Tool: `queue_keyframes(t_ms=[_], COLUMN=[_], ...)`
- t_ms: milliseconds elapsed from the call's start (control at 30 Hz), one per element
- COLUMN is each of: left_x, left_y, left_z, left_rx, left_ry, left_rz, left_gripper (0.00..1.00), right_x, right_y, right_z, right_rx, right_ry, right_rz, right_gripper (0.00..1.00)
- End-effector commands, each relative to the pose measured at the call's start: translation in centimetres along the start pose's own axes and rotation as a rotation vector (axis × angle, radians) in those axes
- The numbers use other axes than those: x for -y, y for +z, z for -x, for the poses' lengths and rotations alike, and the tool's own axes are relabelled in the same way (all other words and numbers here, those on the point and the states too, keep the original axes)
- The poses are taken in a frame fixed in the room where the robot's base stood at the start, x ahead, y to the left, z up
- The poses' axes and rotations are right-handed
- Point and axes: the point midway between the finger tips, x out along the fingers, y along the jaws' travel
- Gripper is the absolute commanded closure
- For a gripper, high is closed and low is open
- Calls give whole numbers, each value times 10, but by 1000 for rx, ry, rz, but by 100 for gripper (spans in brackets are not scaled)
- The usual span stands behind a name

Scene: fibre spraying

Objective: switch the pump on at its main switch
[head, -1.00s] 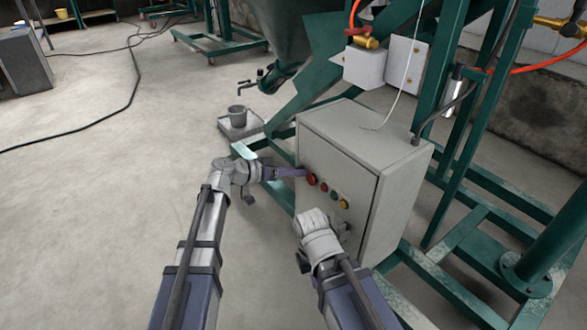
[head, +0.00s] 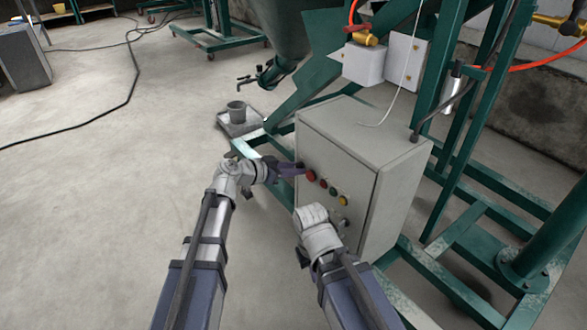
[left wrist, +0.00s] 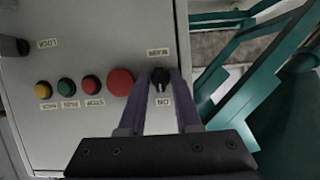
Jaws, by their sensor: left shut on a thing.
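The grey control box (head: 345,160) stands on the green pump frame, with its button panel facing my arms. In the left wrist view the black main switch (left wrist: 161,80) sits beside the large red button (left wrist: 120,82), between labels reading MAIN and ON, seen upside down. My left gripper (left wrist: 162,84) is shut on the switch, one purple finger on each side; it also shows at the box's left edge in the head view (head: 296,169). The switch is hidden in the head view. My right arm's wrist is in front of the box's lower panel; its fingers are hidden.
Red, green and yellow buttons run along the panel, ending at a black LOCK knob (left wrist: 20,47). Green frame beams (head: 470,215) surround the box. The floor at left is open, crossed by a black cable.

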Motion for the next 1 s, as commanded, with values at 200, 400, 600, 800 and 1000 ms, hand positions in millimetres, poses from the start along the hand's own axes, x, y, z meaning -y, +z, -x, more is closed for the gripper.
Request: queue_keyframes(t_ms=[200, 400, 600, 800, 1000], left_x=[0, 0, 0, 0, -1], left_y=[1, 0, 0, -2, -2], left_z=[0, 0, 1, 22, 55], left_rx=[2, 1, 0, 0, 0], left_ry=[-1, 0, 0, -3, -2], left_rz=[-2, -1, 0, 1, 2], left_gripper=[100, 55, 55, 55, 55], right_x=[0, 0, 0, -1, -2], right_y=[0, 0, 0, 0, 1], right_z=[0, 0, 0, 10, 23], right_rx=[0, 0, 0, 0, 0], right_ry=[0, 0, 0, 0, 0], right_rz=[0, 0, 0, 0, 0], right_gripper=[100, 100, 100, 100, 100])
